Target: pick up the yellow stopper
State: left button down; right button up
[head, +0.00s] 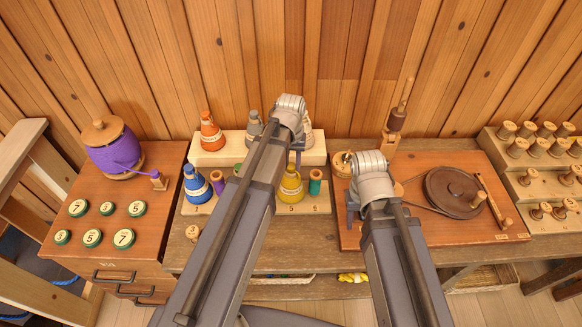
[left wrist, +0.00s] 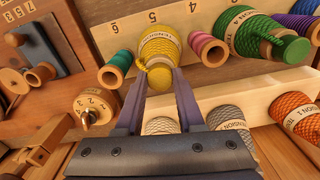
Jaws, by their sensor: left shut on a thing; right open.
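The yellow stopper (head: 291,190) is a cone with a label band and a knob on top. It is at the number 5 place of the front pale wooden rack (head: 317,206). In the left wrist view the yellow stopper (left wrist: 160,46) has its knob between my left fingertips. My left gripper (head: 297,160) is shut on it from above; the fingers also show in the left wrist view (left wrist: 156,88). I cannot tell whether its base touches the rack. My right gripper (head: 351,208) is open and empty, near the wooden board, its fingers partly hidden by its wrist.
A blue stopper (head: 196,184), a purple spool (head: 217,180) and a teal spool (head: 315,181) stand in the front rack. An orange stopper (head: 211,132) and grey stopper (head: 254,128) stand behind. A board with a dark wheel (head: 450,190) lies right; a stepped spool rack (head: 530,172) stands far right.

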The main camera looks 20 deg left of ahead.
aim_at(291, 166)
pick_arm(q)
jog(key=shift+r, duration=0.1)
pick_arm(e)
jog(key=shift+r, duration=0.1)
pick_arm(q)
notch_tip(291, 166, up, 10)
jog(key=p, duration=1)
pick_arm(e)
notch_tip(291, 166, up, 10)
